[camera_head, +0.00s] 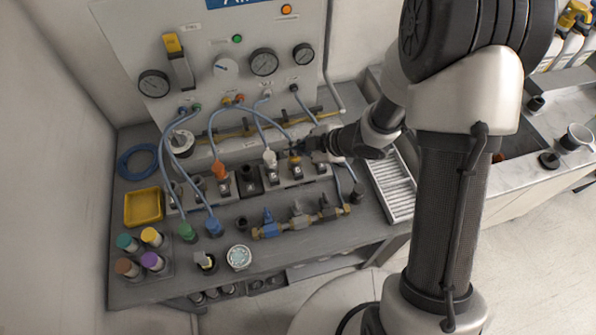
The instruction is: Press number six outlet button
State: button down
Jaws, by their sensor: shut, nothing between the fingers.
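My gripper (300,151) is shut and empty. It points left, just above the right part of the outlet row on the bench. The outlet blocks (285,182) stand in a row in front of the grey panel, with small dark buttons and pale labels too small to read. An orange connector (218,170) and a white connector (269,158) stand on outlets left of my gripper. A dark outlet top with a yellowish band (294,160) is right below the fingertips. I cannot tell whether they touch it. The number six marking cannot be read.
Blue hoses (164,150) run from the gauge panel (218,50) to the outlets. A valve manifold (298,220), capped jars (151,236) and a yellow tray (143,206) are on the bench. A white slotted rack (392,186) stands right of the outlets.

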aim_at(297, 173)
notch_tip(297, 173, down, 7)
jog(key=b, duration=0.5)
jog(key=shift+b, duration=0.35)
jog(key=shift+f, duration=0.1)
dwell(0.7)
jog(key=shift+f, duration=0.3)
jog(key=shift+f+b, duration=0.5)
jog(key=shift+b, duration=0.1)
dwell(0.5)
jog(key=shift+r, duration=0.1)
jog(key=shift+r+p, duration=0.8)
jog(key=shift+p, duration=0.1)
notch_tip(297, 173, up, 5)
jog(key=p, duration=0.4)
jog(key=shift+p, duration=0.4)
dwell(0.5)
